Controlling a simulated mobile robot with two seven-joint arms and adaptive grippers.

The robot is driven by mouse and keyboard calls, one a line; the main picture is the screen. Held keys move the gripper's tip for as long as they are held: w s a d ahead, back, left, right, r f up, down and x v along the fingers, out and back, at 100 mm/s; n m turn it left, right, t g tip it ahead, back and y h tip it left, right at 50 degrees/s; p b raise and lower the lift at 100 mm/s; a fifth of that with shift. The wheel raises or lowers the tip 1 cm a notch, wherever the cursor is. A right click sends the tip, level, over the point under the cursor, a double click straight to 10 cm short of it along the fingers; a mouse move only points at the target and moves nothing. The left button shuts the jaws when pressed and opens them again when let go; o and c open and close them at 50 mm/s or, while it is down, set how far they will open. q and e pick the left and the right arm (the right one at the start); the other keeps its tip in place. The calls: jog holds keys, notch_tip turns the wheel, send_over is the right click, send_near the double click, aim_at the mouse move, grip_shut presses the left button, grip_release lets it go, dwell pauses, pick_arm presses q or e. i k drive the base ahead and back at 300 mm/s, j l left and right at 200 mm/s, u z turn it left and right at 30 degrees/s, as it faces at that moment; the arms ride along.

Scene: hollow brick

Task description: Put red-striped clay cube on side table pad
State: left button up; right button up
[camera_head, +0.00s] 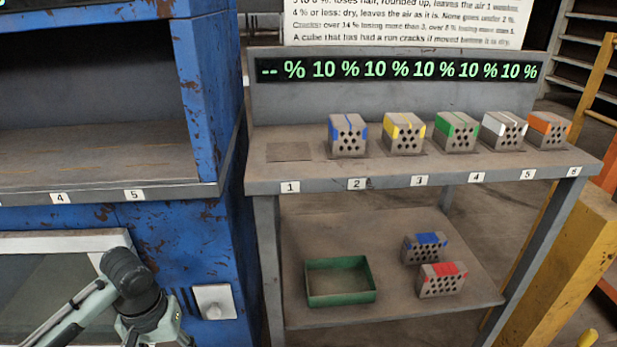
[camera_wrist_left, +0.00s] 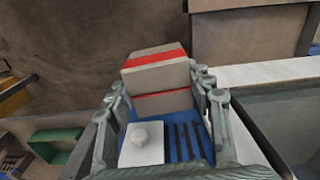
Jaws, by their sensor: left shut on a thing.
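A clay cube with a red stripe (camera_wrist_left: 156,62) is between the fingers of my left gripper (camera_wrist_left: 160,92) in the left wrist view. The gripper is shut on it, and no holes show on its visible faces. In the head view my left arm is at the bottom left, and the held cube is not visible. The side table (camera_head: 268,178) has a row of pads. The pad at label 1 (camera_head: 290,152) is bare, and the display above it reads "-- %". My right gripper is not in view.
Blue (camera_head: 348,138), yellow (camera_head: 404,134), green (camera_head: 456,133), white (camera_head: 503,132) and orange (camera_head: 549,131) marked cubes fill the other pads. The lower shelf holds a green tray (camera_head: 340,298), a blue-marked cube (camera_head: 424,249) and another red-marked cube (camera_head: 442,281). A blue cabinet (camera_head: 205,110) stands left of the table.

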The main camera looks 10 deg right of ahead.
aim_at(288, 152)
jog(key=l, duration=1.9)
